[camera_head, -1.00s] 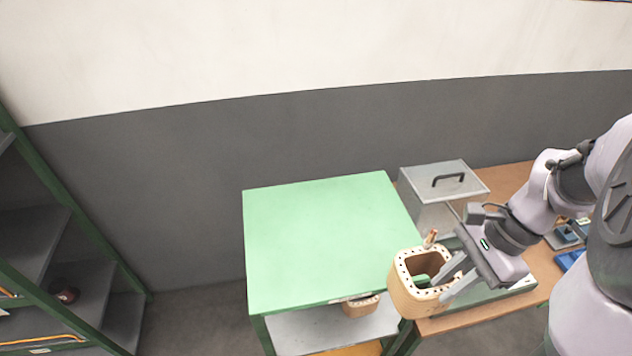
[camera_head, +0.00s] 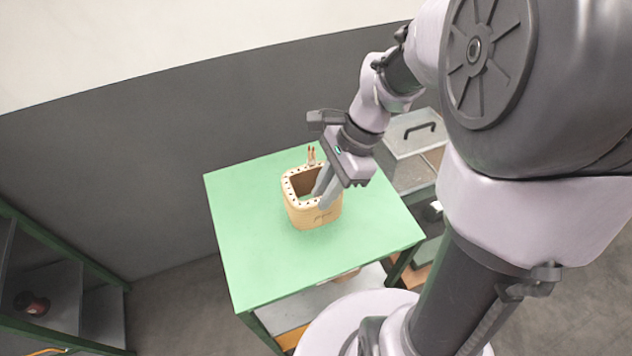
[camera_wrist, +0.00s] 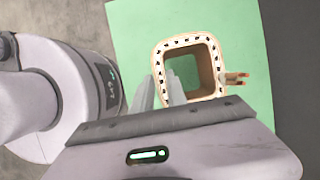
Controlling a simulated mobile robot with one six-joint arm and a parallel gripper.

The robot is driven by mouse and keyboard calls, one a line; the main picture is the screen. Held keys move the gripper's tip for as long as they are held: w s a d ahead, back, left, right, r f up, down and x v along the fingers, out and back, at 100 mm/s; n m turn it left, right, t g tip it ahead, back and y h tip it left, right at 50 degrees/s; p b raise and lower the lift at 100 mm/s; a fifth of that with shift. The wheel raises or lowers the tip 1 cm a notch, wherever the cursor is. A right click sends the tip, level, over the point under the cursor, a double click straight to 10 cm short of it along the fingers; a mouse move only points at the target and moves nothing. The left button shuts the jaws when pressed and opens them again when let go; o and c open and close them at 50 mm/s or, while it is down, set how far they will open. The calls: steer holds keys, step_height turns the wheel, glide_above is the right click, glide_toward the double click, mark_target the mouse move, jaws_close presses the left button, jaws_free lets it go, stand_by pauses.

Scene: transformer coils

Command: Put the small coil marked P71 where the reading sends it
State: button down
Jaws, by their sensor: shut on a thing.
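The small coil (camera_head: 318,217) is a tan, hollow, rounded-square ring with dark dots along its rim and two copper-coloured leads at its back. Dark writing on its front wall is too small to read. It is upright over the middle of the green tabletop (camera_head: 262,262); I cannot tell whether it touches. My gripper (camera_head: 326,190) is shut on the coil's right wall, one finger inside the opening and one outside. The wrist view also shows the coil (camera_wrist: 208,68) at the tips of my gripper (camera_wrist: 168,90), with green visible through its opening.
A grey lidded box (camera_head: 412,140) with a black handle stands right of the green table. A dark shelf rack (camera_head: 60,275) with green posts stands at the left. Another tan coil partly shows on the shelf under the green table. The green top around the held coil is clear.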

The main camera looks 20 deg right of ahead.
step_height(320, 180, down, 3)
steer(key=shift+a, duration=0.15)
steer(key=shift+w+f, duration=0.2)
steer(key=shift+f, duration=0.05)
steer(key=shift+s+b, duration=0.1)
steer(key=shift+b, duration=0.2)
steer(key=c, duration=1.3)
jaws_free()
steer(key=shift+f, duration=0.1)
